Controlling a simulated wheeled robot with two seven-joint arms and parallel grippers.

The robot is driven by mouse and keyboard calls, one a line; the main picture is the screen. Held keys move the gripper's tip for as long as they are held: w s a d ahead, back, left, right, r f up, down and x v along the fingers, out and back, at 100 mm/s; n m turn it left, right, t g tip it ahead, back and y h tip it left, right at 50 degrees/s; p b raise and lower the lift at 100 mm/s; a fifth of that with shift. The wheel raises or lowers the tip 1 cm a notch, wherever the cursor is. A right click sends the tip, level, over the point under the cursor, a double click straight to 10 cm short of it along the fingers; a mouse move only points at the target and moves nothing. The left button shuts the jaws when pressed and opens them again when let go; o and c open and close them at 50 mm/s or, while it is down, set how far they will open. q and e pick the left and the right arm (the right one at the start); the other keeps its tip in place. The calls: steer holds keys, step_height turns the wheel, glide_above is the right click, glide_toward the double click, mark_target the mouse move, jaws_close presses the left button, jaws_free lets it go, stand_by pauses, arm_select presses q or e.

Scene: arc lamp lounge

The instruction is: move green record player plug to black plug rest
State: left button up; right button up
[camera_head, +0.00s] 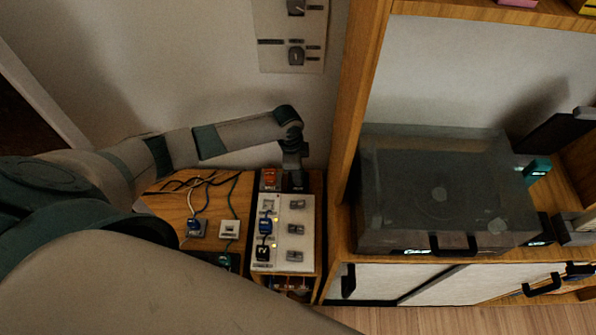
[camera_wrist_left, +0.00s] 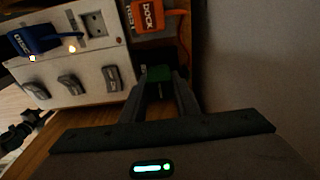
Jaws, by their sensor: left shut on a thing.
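My left gripper (camera_head: 294,180) points down behind the white socket strip (camera_head: 296,242). In the left wrist view the gripper (camera_wrist_left: 160,80) is shut on the green plug (camera_wrist_left: 159,73), whose small green end shows between the fingertips. The plug is beside the strip's end, apart from its sockets. A dark block with lettering, perhaps the black plug rest, lies under an orange plug marked DOCK (camera_wrist_left: 152,14); the lettering is partly hidden. The orange plug also shows in the head view (camera_head: 270,178). My right gripper is not in view.
The strip holds a blue plug (camera_head: 265,223), a black plug (camera_head: 263,252), an open socket (camera_wrist_left: 95,23) and several grey switches. Loose cords lie on the wooden top (camera_head: 165,206) to its left. A record player (camera_head: 440,190) under a smoky cover stands on the right cabinet.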

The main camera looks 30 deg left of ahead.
arm_select(q)
steer(key=shift+f+b, duration=0.35)
steer(key=shift+f, duration=0.45)
steer(key=o, duration=1.2)
